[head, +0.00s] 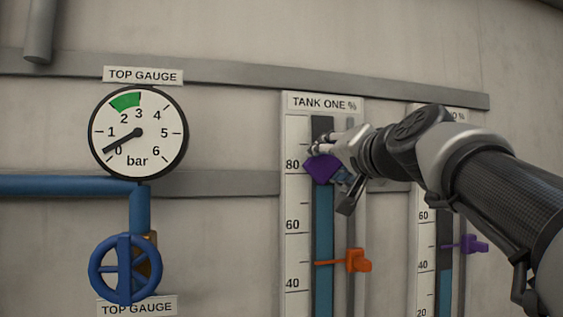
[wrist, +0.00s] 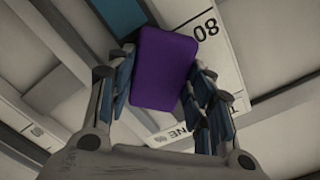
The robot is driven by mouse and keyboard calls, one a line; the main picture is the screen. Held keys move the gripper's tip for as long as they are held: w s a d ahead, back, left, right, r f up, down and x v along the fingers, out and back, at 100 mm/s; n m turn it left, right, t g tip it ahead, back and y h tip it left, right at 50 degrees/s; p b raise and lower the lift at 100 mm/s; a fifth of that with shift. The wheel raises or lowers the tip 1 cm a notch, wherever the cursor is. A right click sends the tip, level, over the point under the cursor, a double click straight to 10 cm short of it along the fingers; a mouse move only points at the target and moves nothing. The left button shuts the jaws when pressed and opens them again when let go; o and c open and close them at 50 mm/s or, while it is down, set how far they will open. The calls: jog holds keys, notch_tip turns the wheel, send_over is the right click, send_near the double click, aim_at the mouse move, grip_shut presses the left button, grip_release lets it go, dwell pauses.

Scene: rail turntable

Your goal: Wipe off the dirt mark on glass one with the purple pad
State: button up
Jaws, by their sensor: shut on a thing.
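My gripper (head: 331,163) is shut on the purple pad (head: 322,168). The pad fills the space between the two fingers in the wrist view (wrist: 163,68). In the head view my gripper and the pad are in front of the upper part of the tank one glass (head: 323,222), near the 80 mark. The glass shows blue liquid with a dark part above it (head: 322,125). I cannot tell whether the pad touches the glass. No dirt mark is visible; the pad and gripper hide part of the glass.
An orange pointer (head: 357,260) sticks out across the tank one glass below the pad. A second gauge panel with a purple pointer (head: 470,244) stands to the right, partly behind my arm. A round gauge (head: 138,132) and a blue valve wheel (head: 125,268) are at left.

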aim_at(323, 121)
jog(key=shift+r+p, duration=3.3)
jog(key=shift+r, duration=0.9)
jog(key=shift+f, duration=0.1)
jog(key=shift+s+d+f+b, duration=0.1)
jog(key=shift+s+d+b, duration=0.05)
jog(key=shift+s+b, duration=0.3)
jog(key=shift+s+d+b, duration=0.25)
jog(key=shift+s+b, duration=0.25)
jog(key=shift+s, duration=0.75)
jog(key=shift+s+d+b, duration=0.2)
jog(key=shift+s+b, duration=0.25)
jog(key=shift+s, duration=0.75)
jog(key=s, duration=0.1)
jog(key=s+b, duration=0.1)
jog(key=s, duration=0.1)
jog(key=shift+d, duration=0.3)
jog(key=shift+w, duration=0.1)
